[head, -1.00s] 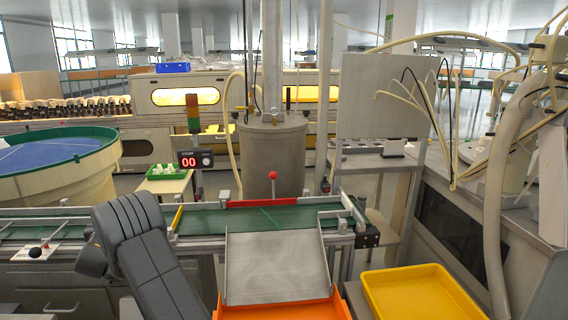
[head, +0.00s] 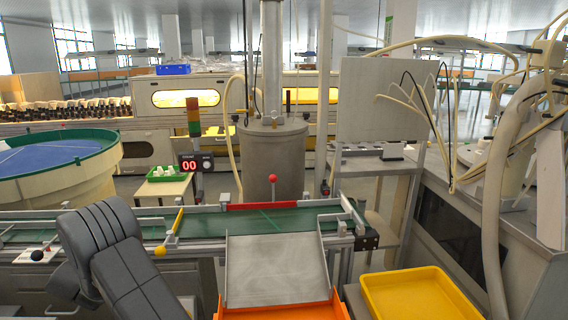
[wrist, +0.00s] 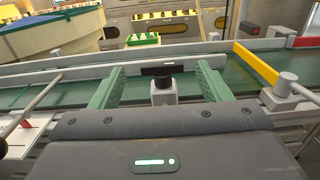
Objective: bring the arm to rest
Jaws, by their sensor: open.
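My gripper (wrist: 160,88) shows in the wrist view with its two green fingers wide apart and nothing between them. It faces the green conveyor belt (wrist: 218,85), which runs behind the fingers. In the head view my dark grey arm stands at the lower left, in front of the conveyor (head: 225,222); the fingers are not visible there.
A sloping metal chute (head: 277,270) leads from the conveyor to an orange bin (head: 285,311). A yellow tray (head: 415,290) stands at the right. A yellow bar (wrist: 256,62) and a red-knobbed lever (head: 272,179) rise at the belt. A display (head: 189,165) reads 00.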

